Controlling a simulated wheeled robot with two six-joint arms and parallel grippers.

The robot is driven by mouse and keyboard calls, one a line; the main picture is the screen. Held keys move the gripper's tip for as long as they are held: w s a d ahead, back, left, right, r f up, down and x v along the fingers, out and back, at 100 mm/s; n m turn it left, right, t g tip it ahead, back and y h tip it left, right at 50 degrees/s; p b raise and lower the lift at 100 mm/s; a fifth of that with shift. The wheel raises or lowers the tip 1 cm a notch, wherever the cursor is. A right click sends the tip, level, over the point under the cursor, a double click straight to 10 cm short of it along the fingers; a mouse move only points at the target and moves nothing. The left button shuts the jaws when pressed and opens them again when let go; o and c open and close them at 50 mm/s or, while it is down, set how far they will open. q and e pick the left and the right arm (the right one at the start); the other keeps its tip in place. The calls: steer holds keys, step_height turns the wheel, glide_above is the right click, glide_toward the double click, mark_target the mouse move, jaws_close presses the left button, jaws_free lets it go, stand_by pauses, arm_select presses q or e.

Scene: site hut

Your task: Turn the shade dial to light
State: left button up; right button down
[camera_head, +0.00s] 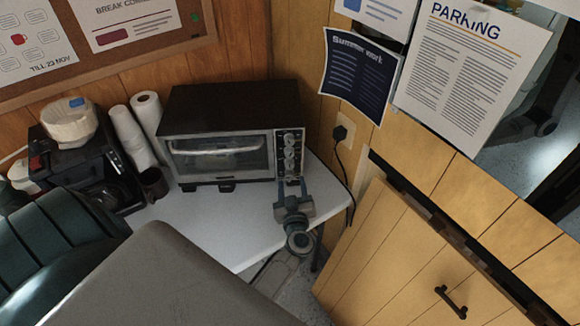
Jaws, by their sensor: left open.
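A black toaster oven (222,112) with a glass door stands on the white table. Its control panel (279,150) is at the right of its front and carries a column of small round dials (290,152). The labels and pointers are too small to read, so I cannot tell which dial is for shade or where it points. My left gripper (291,186) is open just below and in front of the panel, fingers towards the dials. I see nothing between its fingers, and cannot tell whether it touches the panel. My right gripper is not in view.
The white table (225,225) is clear in front of the oven. A cable hangs from the wall socket (341,132) at right, near a wooden door (410,265).

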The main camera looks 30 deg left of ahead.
mark_target(290, 167)
arm_select(q)
steer(key=x, duration=0.3)
steer(key=shift+w+a, duration=0.25)
steer(key=shift+w, duration=0.1)
steer(key=x, duration=0.2)
steer(key=shift+w+a+f+p, duration=0.1)
steer(key=shift+w+a+p, duration=0.2)
steer(key=shift+p, duration=0.1)
steer(key=shift+c, duration=0.2)
steer(key=c, duration=0.7)
steer(key=shift+c, duration=1.3)
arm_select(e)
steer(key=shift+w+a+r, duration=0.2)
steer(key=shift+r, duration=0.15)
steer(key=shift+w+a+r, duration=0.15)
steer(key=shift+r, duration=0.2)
